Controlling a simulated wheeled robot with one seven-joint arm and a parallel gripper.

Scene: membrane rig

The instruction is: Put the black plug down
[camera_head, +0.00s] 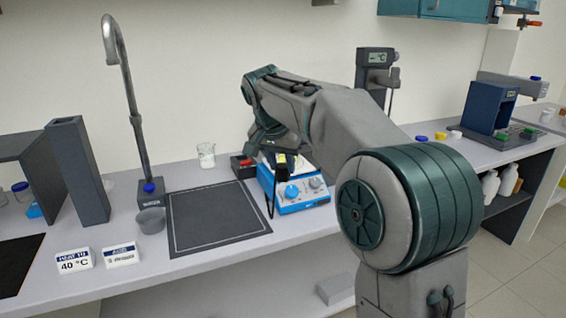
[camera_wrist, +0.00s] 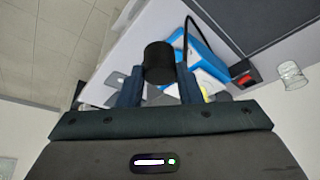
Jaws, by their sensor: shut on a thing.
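The black plug (camera_wrist: 159,62) is a dark cylinder between my fingers in the wrist view. My gripper (camera_wrist: 158,82) is shut on it. In the head view my gripper (camera_head: 278,160) is over the blue and white hotplate (camera_head: 290,192), and I cannot make the plug out clearly there. A black cord (camera_wrist: 187,35) passes beside the hotplate (camera_wrist: 207,62) in the wrist view. I cannot tell whether the cord joins the plug.
A dark mat (camera_head: 215,215) lies bare left of the hotplate. A small black box with a red switch (camera_head: 245,162) and a glass beaker (camera_head: 206,154) stand behind the mat.

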